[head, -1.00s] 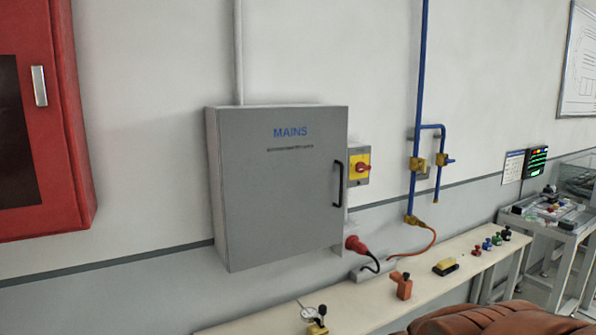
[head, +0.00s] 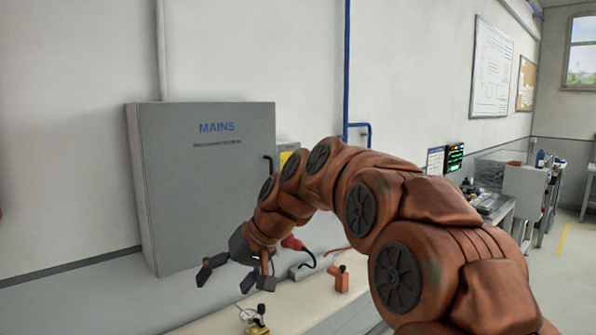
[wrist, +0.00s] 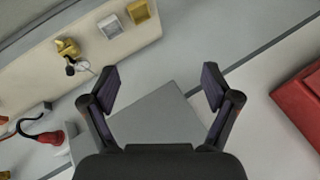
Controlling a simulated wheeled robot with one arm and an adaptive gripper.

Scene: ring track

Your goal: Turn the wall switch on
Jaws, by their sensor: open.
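The wall switch (head: 287,157) is a yellow and red unit on the wall just right of the grey MAINS cabinet (head: 208,185). In the head view only a sliver of its yellow face shows; my arm hides its red knob. My gripper (head: 235,280) is open and empty, low in front of the cabinet, left of and below the switch. In the wrist view my gripper's fingers (wrist: 161,80) stand apart with the cabinet's grey face (wrist: 155,118) behind them. I cannot make out the switch in the wrist view.
A pale shelf (head: 190,327) runs below the cabinet with a dial gauge (head: 256,322) and an orange tool (head: 338,279). A red plug (head: 291,243) is beneath the switch. A blue pipe (head: 347,70) rises to the right. A red wall cabinet (wrist: 303,95) shows in the wrist view.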

